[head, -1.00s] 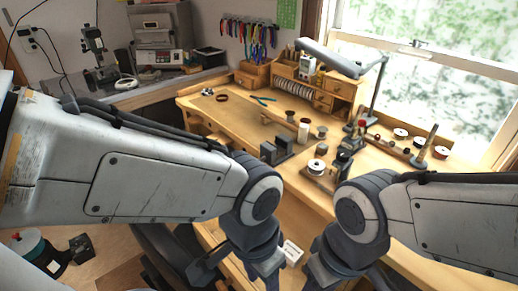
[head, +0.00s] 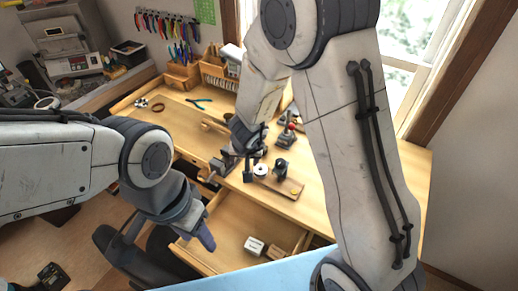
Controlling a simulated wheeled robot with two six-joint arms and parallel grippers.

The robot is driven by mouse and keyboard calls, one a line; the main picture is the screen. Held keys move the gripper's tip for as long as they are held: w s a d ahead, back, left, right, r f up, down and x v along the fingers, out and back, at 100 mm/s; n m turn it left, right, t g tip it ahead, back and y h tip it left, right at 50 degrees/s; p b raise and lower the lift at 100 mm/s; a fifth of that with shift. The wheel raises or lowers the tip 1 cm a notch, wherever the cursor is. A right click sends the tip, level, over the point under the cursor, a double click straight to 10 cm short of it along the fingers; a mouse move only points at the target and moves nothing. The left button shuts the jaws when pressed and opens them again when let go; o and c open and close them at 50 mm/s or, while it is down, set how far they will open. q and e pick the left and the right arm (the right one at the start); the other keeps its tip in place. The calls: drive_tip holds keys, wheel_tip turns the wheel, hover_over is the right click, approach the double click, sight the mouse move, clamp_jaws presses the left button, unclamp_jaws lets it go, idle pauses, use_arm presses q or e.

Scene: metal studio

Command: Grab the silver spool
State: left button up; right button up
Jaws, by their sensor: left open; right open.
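I cannot single out a silver spool for sure. A pale spool (head: 261,169) stands on a small wooden board on the workbench (head: 190,121), right of my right gripper; its exact colour is hard to tell. My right gripper (head: 226,163) reaches down over the middle of the bench, open, with its fingers small and partly lost among dark tools. My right arm hides the back of the bench, where other spools would be out of sight. My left gripper (head: 207,238) is open and empty, in front of the bench near the drawer, well away from the spool.
An open drawer (head: 222,232) juts from the bench front, with a small white box (head: 254,246) inside. Dark metal tools (head: 286,137) stand behind the spool. Pliers (head: 196,100) and a dark ring (head: 158,107) lie at the back left, where the bench is mostly clear.

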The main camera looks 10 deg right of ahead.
drive_tip(key=m+h, duration=0.1)
drive_tip(key=h, duration=0.1)
approach(260, 169)
drive_tip(key=shift+g, duration=0.4)
drive_tip(key=b+x, duration=0.2)
drive_tip(key=x, duration=0.2)
drive_tip(key=shift+w+d, duration=0.1)
drive_tip(key=shift+w, duration=0.1)
drive_tip(key=b+x, duration=0.3)
drive_tip(key=x, duration=0.2)
drive_tip(key=shift+w+f, duration=0.1)
drive_tip(key=shift+w, duration=0.05)
use_arm(q)
wheel_tip(260, 169, down, 4)
drive_tip(key=shift+r, duration=0.15)
use_arm(e)
drive_tip(key=c, duration=1)
